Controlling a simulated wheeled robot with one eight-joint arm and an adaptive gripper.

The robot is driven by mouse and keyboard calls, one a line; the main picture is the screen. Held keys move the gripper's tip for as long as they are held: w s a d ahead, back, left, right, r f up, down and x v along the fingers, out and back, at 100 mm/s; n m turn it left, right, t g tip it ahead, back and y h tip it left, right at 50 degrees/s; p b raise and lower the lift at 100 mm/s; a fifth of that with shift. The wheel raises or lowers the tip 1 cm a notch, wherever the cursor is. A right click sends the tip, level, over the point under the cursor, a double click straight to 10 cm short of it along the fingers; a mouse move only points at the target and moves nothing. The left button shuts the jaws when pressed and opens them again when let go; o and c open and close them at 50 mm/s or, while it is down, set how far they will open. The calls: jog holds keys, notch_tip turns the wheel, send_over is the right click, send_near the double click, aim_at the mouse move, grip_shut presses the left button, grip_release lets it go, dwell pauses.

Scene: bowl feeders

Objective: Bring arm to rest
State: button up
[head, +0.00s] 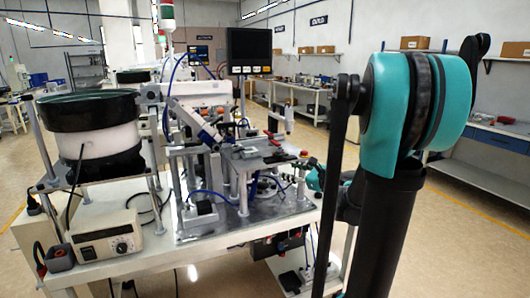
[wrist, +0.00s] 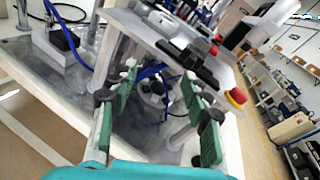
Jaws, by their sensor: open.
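My arm (head: 400,110), teal and black, stands raised and bent at the right of the head view. My gripper (wrist: 160,85) shows in the wrist view with its two green-padded fingers spread well apart. Nothing is held between them. The fingers point toward the lower part of the bowl-feeder machine, below its metal plate (wrist: 150,30). I cannot tell whether they touch anything. In the head view the gripper is mostly hidden behind my arm; only some teal shows beside the machine's right side.
The white machine table (head: 130,262) carries a dark feeder bowl (head: 88,110), a control box (head: 105,236) and a monitor (head: 249,50). A red emergency button (wrist: 236,97) is close to the right finger. Shelving (head: 478,175) lines the right wall, with open floor before it.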

jog(key=s+a+f+n+g+h, duration=0.2)
jog(key=s+a+f+n+g, duration=0.1)
jog(key=s+f+n, duration=0.35)
jog(key=s+a+f+n+g+h, duration=0.1)
jog(key=s+a+f+n+g, duration=0.2)
jog(key=s+f+n, duration=0.4)
jog(key=s+d+f+n+g+h, duration=0.1)
jog(key=s+d+f+n+h, duration=0.2)
jog(key=s+n, duration=0.3)
jog(key=s+d+f+n+g+h, duration=0.2)
jog(key=s+d+f+n+h, duration=0.1)
jog(key=s+n, duration=0.3)
jog(key=shift+s+d+f, duration=0.75)
jog(key=shift+d, duration=0.05)
